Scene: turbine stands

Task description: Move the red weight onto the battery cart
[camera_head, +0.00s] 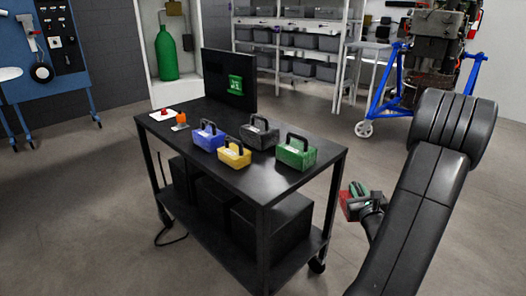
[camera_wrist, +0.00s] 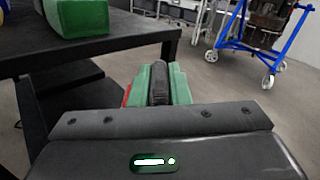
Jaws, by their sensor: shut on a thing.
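The red weight (camera_head: 346,206) is off the floor, just right of the black cart (camera_head: 190,172) and below the level of its top. My gripper (camera_head: 362,193) is shut on the red weight, apparently at its dark handle. In the wrist view, the green fingers of my gripper (camera_wrist: 158,72) stand on both sides of a dark handle. Only a thin red edge of the weight (camera_wrist: 127,95) shows there; the rest is hidden. The cart's dark top edge (camera_wrist: 120,43) lies ahead and left in the wrist view.
Blue (camera_head: 208,138), yellow (camera_head: 234,156), dark grey (camera_head: 260,133) and green (camera_head: 297,154) weights stand on the cart. A screen (camera_head: 222,75) stands at its back. Its near right top is bare. A blue-legged engine stand (camera_head: 385,95) is behind right.

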